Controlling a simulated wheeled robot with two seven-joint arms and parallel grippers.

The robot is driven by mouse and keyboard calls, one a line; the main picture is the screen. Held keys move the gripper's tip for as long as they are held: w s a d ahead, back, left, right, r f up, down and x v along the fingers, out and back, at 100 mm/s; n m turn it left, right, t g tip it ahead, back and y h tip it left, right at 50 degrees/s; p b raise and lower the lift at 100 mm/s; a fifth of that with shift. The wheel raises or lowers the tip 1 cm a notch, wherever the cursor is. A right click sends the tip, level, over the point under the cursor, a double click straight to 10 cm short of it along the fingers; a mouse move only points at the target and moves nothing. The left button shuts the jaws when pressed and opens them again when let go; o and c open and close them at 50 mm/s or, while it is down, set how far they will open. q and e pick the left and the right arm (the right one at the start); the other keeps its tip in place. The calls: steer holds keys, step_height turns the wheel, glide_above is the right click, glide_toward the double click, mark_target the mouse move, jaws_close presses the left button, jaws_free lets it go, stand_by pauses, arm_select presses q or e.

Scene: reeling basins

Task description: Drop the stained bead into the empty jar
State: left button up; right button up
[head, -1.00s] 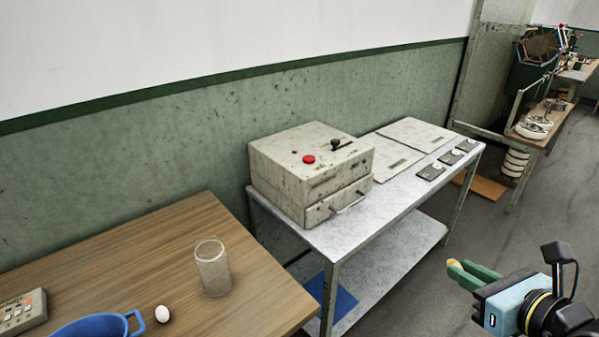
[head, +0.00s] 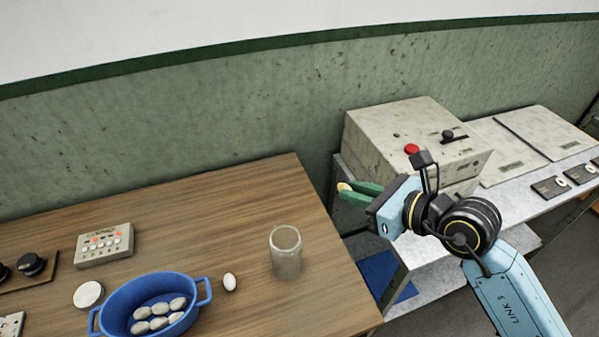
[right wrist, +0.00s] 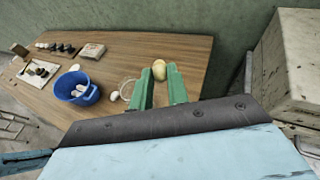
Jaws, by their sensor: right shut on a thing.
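The stained bead, small and yellowish (head: 343,187), is at the tips of my right gripper's green fingers (head: 350,191). In the right wrist view the bead (right wrist: 159,69) sits between the fingertips, which are shut on it. In the head view this gripper is right of and beyond the jar, by the wooden table's right edge. The clear glass jar (head: 286,254) stands upright on the table and looks empty. In the right wrist view the jar (right wrist: 127,90) is partly hidden behind the left finger. My left gripper is not in view.
A white egg-shaped piece (head: 229,282) lies left of the jar, beside a blue basin (head: 203,284) holding several pale pieces. A button box (head: 104,243) and white disc (head: 88,294) are farther left. A beige machine (head: 385,125) stands on the metal table at right.

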arm_select(q)
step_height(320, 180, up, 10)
steer(key=p, duration=0.8)
arm_select(e)
steer(key=s+a+r+n+g+y, duration=0.2)
steer(key=a+n+g, duration=0.1)
steer(key=a, duration=0.6)
arm_select(q)
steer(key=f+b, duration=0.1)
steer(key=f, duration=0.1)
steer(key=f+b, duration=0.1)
steer(key=b, duration=0.1)
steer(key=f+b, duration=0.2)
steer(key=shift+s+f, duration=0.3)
arm_select(e)
step_height(320, 180, down, 7)
steer(key=shift+a+r+n+g, duration=0.2)
steer(key=shift+a+n+g, duration=0.1)
steer(key=shift+n, duration=0.1)
steer(key=o, duration=0.7)
arm_select(q)
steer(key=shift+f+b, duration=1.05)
steer(key=shift+b, duration=0.2)
arm_select(e)
steer(key=shift+v, duration=6.8)
